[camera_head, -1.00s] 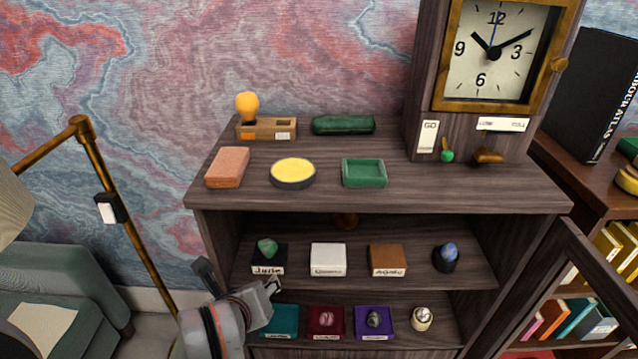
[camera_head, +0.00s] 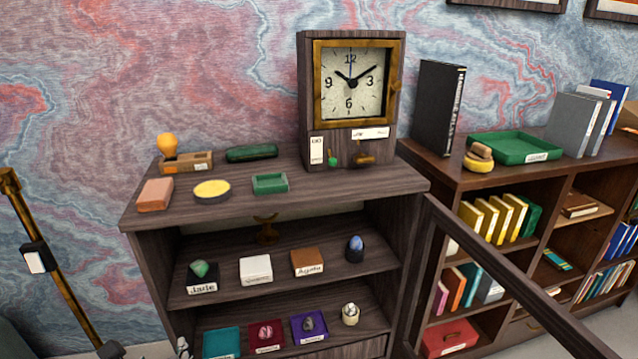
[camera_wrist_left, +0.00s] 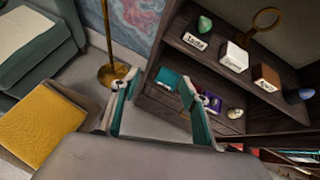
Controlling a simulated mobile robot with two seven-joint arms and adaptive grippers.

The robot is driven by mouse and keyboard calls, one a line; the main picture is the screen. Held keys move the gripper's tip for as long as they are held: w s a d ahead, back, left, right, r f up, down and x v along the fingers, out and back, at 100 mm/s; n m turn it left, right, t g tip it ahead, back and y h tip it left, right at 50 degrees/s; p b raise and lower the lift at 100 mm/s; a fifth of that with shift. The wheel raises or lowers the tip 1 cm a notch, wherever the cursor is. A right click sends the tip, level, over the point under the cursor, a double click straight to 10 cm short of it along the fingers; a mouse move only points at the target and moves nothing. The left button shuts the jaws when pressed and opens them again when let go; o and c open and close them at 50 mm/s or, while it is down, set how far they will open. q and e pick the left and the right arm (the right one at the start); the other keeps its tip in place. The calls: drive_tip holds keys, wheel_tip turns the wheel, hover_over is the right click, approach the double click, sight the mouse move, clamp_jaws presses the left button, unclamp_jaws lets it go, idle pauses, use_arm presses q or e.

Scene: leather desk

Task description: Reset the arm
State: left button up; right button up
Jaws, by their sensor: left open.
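My left gripper (camera_wrist_left: 156,92) is open and empty in the left wrist view. Its two fingers are spread in front of the dark wooden cabinet (camera_wrist_left: 155,62) and the floor. In the head view only its fingertips (camera_head: 146,349) show at the bottom edge, just left of the cabinet (camera_head: 290,222). The rest of the left arm is out of that view. My right gripper is not in view.
The shelves hold a green stone on the Jade block (camera_head: 201,285), white (camera_head: 256,270) and brown (camera_head: 308,263) blocks, and several lower pieces. A clock (camera_head: 350,90) stands on top. The glass door (camera_head: 500,285) hangs open at right. A lamp pole (camera_head: 50,270) stands left.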

use_arm(q)
drive_tip(key=w+a+r+m+t+y, duration=0.2)
drive_tip(key=a+r+y, duration=0.15)
drive_tip(key=a, duration=0.25)
wheel_tip(320, 180, up, 6)
drive_tip(key=d+m+t+y, duration=0.15)
drive_tip(key=m+t, duration=0.35)
drive_tip(key=m, duration=0.5)
drive_tip(key=w+d+f+m+t+h, duration=0.1)
drive_tip(key=d+f+m+t+h, duration=0.15)
drive_tip(key=d+m+h, duration=0.45)
drive_tip(key=d+f+m+t+h, duration=0.2)
drive_tip(key=d+f+m+h, duration=0.15)
drive_tip(key=m, duration=0.75)
drive_tip(key=s+d+f+m+g+h, duration=0.2)
drive_tip(key=d+f+m+g+h, duration=0.25)
drive_tip(key=f+m, duration=0.5)
drive_tip(key=s+a+f+m+g+y, duration=0.1)
drive_tip(key=s+f+m+g, duration=0.2)
drive_tip(key=f, duration=0.6)
drive_tip(key=s+a+f+m+g+y, duration=0.1)
drive_tip(key=s+f+m+g, duration=0.2)
drive_tip(key=f, duration=0.6)
drive_tip(key=shift+s+a+f+m, duration=0.15)
drive_tip(key=shift+s+f+m, duration=0.05)
drive_tip(key=shift+s+m, duration=0.75)
